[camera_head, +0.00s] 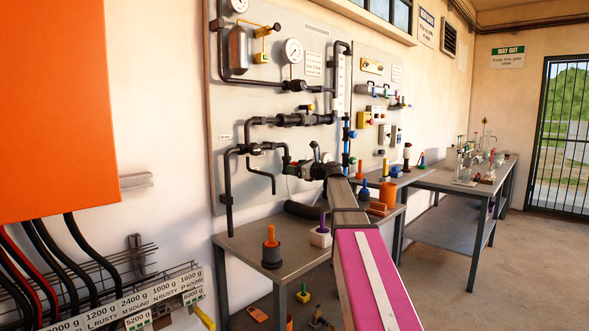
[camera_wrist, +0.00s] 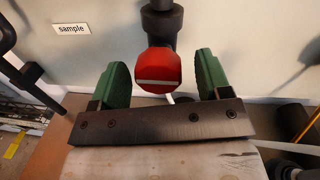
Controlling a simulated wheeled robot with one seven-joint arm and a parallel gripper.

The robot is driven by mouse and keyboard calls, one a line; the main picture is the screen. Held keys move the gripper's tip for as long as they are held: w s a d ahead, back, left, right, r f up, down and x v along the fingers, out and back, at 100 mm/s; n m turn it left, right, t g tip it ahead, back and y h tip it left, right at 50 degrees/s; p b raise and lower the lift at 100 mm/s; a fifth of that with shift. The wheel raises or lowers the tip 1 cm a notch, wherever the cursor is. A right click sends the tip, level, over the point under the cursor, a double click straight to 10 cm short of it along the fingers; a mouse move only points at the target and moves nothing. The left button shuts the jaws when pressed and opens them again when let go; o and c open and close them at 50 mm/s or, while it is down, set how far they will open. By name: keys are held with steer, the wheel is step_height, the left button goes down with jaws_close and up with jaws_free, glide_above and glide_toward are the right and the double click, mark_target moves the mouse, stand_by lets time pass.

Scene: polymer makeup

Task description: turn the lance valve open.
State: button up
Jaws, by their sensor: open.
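A red valve knob (camera_wrist: 157,70) with a pale bar across its face sits on a dark pipe fitting (camera_wrist: 161,20) in the wrist view. No readable label there names it as the lance valve. My gripper (camera_wrist: 160,64) is open, with one green finger on each side of the knob. A gap shows between the knob and each finger, so I see no contact. In the head view my arm reaches to the pipework panel (camera_head: 262,75), and its end hides the knob.
A "sample" label (camera_wrist: 74,29) is on the panel left of the knob. Dark pipes (camera_head: 229,190) run left of my arm. Below is a bench (camera_head: 240,245) with an orange-topped pot (camera_head: 271,250) and other small items. A second bench (camera_head: 445,178) with glassware stands further right.

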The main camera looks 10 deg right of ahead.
steer(key=shift+w+a, duration=0.4)
steer(key=c, duration=0.9)
